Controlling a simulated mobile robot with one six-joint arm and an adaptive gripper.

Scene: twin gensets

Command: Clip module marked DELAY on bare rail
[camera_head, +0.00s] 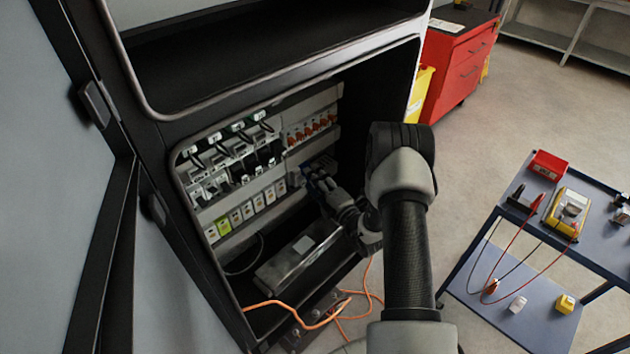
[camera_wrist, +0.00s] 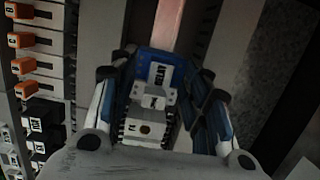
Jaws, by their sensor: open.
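A white and grey module with a blue top (camera_wrist: 150,105) sits between my gripper's fingers in the wrist view; the small print on its blue part is hard to read, so I cannot confirm DELAY. My gripper (camera_wrist: 162,74) is open, with a finger on each side of the module. A copper-toned bare rail strip (camera_wrist: 168,25) runs away beyond the module. I cannot tell whether the module is seated on it. In the head view my gripper (camera_head: 328,186) is inside the cabinet, at the right end of the middle rows; the module is mostly hidden there.
Rows of breakers (camera_head: 235,165), orange-tipped units (camera_head: 310,130) and pale relays (camera_head: 248,208) fill the cabinet left of my gripper. A grey trunking box (camera_head: 297,258) lies below. Orange cables (camera_head: 320,318) hang at the cabinet's lower edge. A blue-grey cart (camera_head: 510,290) stands right.

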